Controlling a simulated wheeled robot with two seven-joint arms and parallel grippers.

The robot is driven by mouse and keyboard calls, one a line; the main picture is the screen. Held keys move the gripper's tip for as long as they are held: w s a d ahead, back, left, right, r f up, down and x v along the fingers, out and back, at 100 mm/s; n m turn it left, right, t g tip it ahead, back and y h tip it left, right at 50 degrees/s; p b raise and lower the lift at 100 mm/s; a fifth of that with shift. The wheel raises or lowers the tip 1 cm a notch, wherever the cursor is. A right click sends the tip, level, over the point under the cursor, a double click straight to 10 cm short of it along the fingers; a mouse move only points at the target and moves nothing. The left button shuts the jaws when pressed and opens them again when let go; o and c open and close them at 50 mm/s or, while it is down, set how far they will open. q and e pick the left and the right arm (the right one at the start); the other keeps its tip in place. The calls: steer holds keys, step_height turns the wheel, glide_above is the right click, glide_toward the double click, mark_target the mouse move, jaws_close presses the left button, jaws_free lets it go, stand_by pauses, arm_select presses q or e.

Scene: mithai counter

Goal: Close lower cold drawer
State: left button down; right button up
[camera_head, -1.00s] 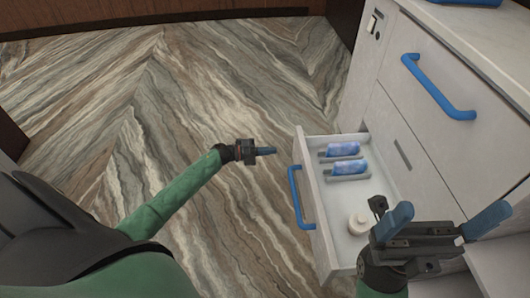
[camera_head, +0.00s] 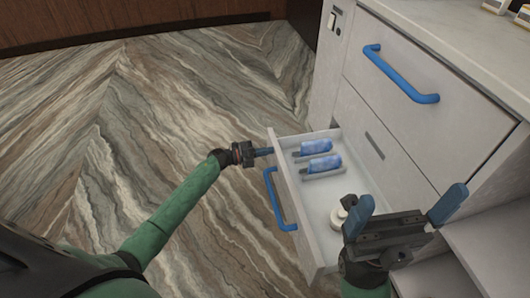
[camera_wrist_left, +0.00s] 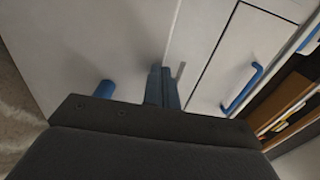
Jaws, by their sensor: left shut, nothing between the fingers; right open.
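The lower cold drawer (camera_head: 284,180) stands pulled out from the white cabinet, with a blue bar handle (camera_head: 278,200) on its front. Inside lie two blue-and-white packs (camera_head: 320,163) on grey holders and a round cream-coloured item (camera_head: 338,218), partly hidden by my right gripper. My left gripper (camera_head: 268,151) is shut and empty, its tip at the far end of the drawer front; I cannot tell if it touches. In the left wrist view its fingers (camera_wrist_left: 161,88) point at a pale surface. My right gripper (camera_head: 405,212) is open and empty above the drawer's near end.
The upper cabinet front (camera_head: 420,105) is shut and has a blue handle (camera_head: 400,75). The pale countertop (camera_head: 450,40) is at upper right. Open shelving (camera_head: 490,240) lies at lower right. The striped floor (camera_head: 130,120) left of the drawer is clear.

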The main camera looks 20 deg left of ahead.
arm_select(q)
steer(key=x, duration=2.6)
steer(key=shift+w+d, duration=0.15)
steer(key=shift+w, duration=0.05)
